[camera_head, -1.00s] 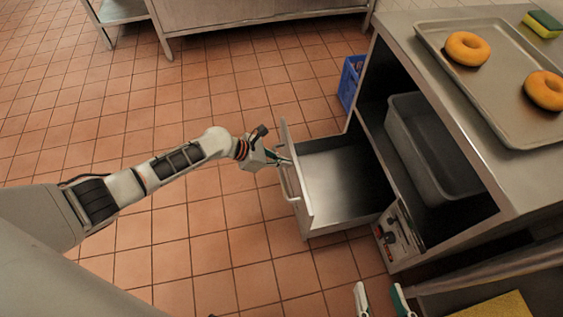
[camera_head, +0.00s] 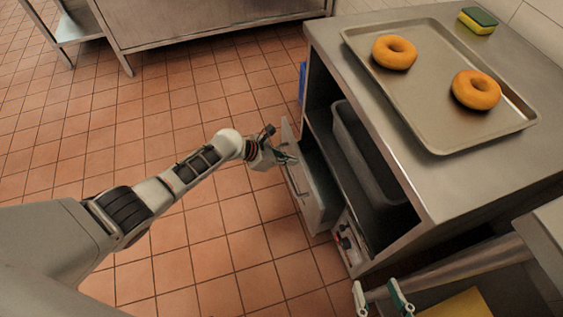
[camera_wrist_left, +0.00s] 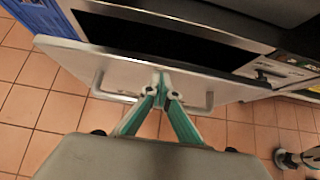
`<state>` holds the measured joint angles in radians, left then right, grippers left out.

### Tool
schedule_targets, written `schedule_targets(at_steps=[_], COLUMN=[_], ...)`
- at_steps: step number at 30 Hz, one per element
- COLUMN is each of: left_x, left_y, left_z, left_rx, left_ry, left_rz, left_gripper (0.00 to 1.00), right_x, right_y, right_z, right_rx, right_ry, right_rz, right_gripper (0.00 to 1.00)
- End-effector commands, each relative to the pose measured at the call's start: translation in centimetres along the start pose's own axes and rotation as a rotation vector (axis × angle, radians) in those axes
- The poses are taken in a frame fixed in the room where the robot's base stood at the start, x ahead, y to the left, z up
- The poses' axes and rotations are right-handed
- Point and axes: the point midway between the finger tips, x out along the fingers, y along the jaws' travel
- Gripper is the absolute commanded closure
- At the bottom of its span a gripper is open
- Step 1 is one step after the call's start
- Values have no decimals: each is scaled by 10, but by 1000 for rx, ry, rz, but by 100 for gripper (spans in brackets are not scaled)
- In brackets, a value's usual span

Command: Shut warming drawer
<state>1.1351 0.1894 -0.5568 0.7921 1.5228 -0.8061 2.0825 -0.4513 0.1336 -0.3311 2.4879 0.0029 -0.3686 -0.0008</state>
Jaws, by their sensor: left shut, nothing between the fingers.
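The warming drawer (camera_head: 302,182) sticks a short way out of the lower front of the steel counter, with a strip of its inside showing behind the front panel. In the left wrist view its front panel (camera_wrist_left: 75,56) spans the picture, with a bar handle (camera_wrist_left: 209,100) on its outer face. My left gripper (camera_head: 290,157) is shut and empty, its tips at the drawer's outer face near the handle; in the left wrist view the tips (camera_wrist_left: 161,88) meet at the panel. Whether they press on it I cannot tell. My right gripper (camera_head: 381,292) is open and empty at the bottom edge.
The counter (camera_head: 330,45) carries a tray (camera_head: 436,145) with two bagels (camera_head: 394,52) and a sponge (camera_head: 477,20). A control panel (camera_head: 346,243) is right of the drawer. A blue crate (camera_wrist_left: 31,32) stands beyond it. Floor at left is clear.

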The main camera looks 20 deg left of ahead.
Motion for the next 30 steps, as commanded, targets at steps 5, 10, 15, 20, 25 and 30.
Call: schedule_targets(at_steps=[5, 10, 15, 20, 25, 30], left_x=[26, 41, 48, 50, 50, 50], left_y=[-3, -2, -1, -1, -1, -1], left_z=[20, 34, 42, 46, 48, 50], left_rx=[-3, -3, -1, 0, 1, 1], left_ry=[-1, 0, 0, -2, -5, -8], left_rz=[-5, -3, -1, 0, 0, 1], left_gripper=[100, 100, 100, 100, 100, 100], right_x=[2, 5, 5, 5, 5, 5], right_y=[-2, -7, -14, -15, -14, -13], right_z=[-10, -14, -13, -12, -12, -12], right_rx=[20, 59, 88, 98, 100, 97], right_ry=[25, 44, 48, 45, 45, 44], right_rz=[-7, -16, -25, -25, -21, -20], right_gripper=[60, 60, 60, 60, 60, 60])
